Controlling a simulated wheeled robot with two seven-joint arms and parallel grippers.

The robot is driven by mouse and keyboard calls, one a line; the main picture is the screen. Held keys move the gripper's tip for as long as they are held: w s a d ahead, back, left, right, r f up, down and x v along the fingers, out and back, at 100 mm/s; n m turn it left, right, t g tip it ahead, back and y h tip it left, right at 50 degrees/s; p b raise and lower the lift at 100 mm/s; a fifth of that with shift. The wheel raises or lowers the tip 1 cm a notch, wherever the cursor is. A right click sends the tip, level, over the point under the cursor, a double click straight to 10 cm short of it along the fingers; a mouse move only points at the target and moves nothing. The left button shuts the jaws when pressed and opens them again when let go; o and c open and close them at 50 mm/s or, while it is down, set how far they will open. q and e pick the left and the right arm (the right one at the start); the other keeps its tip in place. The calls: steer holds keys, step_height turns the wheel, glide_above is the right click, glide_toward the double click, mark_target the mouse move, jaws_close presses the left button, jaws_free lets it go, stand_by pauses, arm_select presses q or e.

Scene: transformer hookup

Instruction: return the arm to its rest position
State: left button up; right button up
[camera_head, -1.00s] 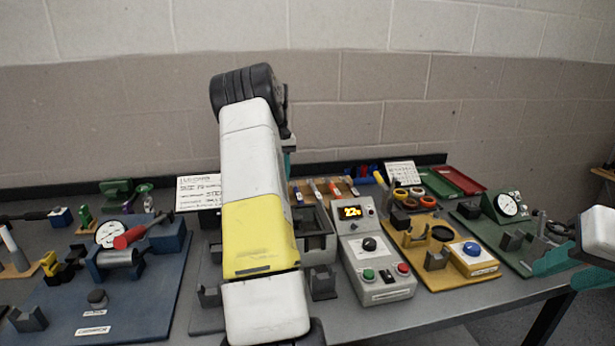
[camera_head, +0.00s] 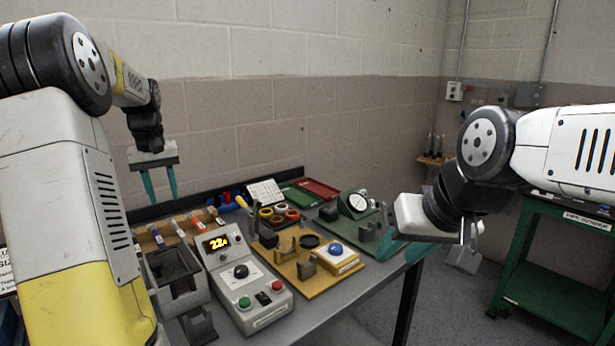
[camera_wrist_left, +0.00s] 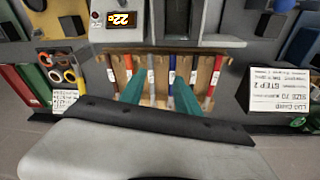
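My left gripper (camera_head: 160,185) hangs above the back of the bench, its two teal fingers pointing down, apart and empty. My left arm (camera_head: 60,170) fills the left of the head view. My right gripper (camera_head: 400,245) is at the right front edge of the bench, clear of the fixtures. Its teal finger shows side-on, so its opening is unclear.
The grey control box (camera_head: 243,285) with a lit display stands mid-bench beside an open dark bin (camera_head: 175,280). A yellow fixture board (camera_head: 305,280) and a green gauge board (camera_head: 365,228) lie to the right. A green cart (camera_head: 560,290) stands on the floor at right.

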arm_select(q)
steer(key=s+d+r+m+t, duration=0.1)
steer(key=s+d+r, duration=0.1)
steer(key=s+d, duration=0.15)
steer(key=s+d+r+m, duration=0.1)
steer(key=s+d+r, duration=0.1)
steer(key=d, duration=0.3)
steer(key=s+d+f+m+t+h, duration=0.1)
steer(key=s+d+m, duration=0.1)
steer(key=s+d, duration=0.5)
steer(key=s+d+f+m+t+h, duration=0.1)
steer(key=s+d+t, duration=0.1)
steer(key=s+d, duration=0.6)
steer(key=s, duration=0.5)
steer(key=shift+d+f+m+h, duration=0.2)
steer(key=shift+m+h, duration=0.1)
steer(key=shift+m, duration=0.1)
steer(key=shift+s, duration=0.1)
